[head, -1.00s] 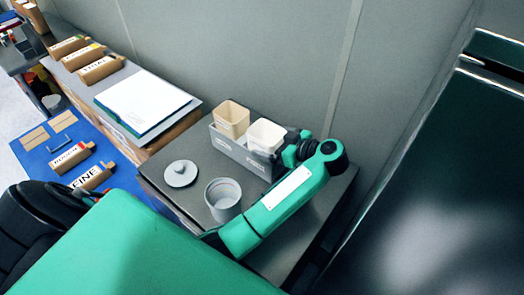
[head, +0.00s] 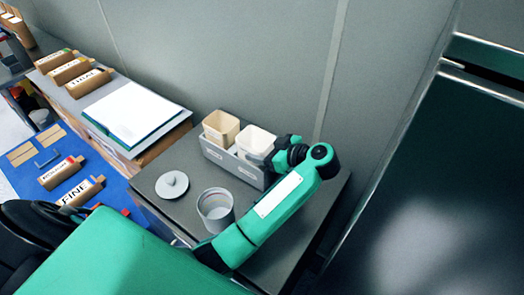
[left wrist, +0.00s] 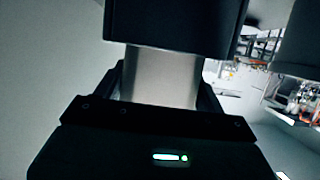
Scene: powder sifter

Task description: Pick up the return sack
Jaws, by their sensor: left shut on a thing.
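No sack in view is marked as the return sack. Brown labelled sacks lie on the blue mat (head: 22,178): one marked FINE (head: 80,192), and one with a blurred label (head: 62,172) above it. My left gripper (head: 272,158) is at the right side of the white cup (head: 256,141) in the grey holder (head: 228,164) and looks shut on it; its fingertips are mostly hidden. In the left wrist view, a pale grey surface (left wrist: 162,78) shows between dark gripper parts. My right gripper is not in view.
A beige cup (head: 221,127) stands beside the white one. A grey pot (head: 215,208) and a lid (head: 172,185) stand on the dark table. A white board (head: 132,112) and several more sacks (head: 91,82) lie at upper left. A dark cabinet (head: 430,190) fills the right.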

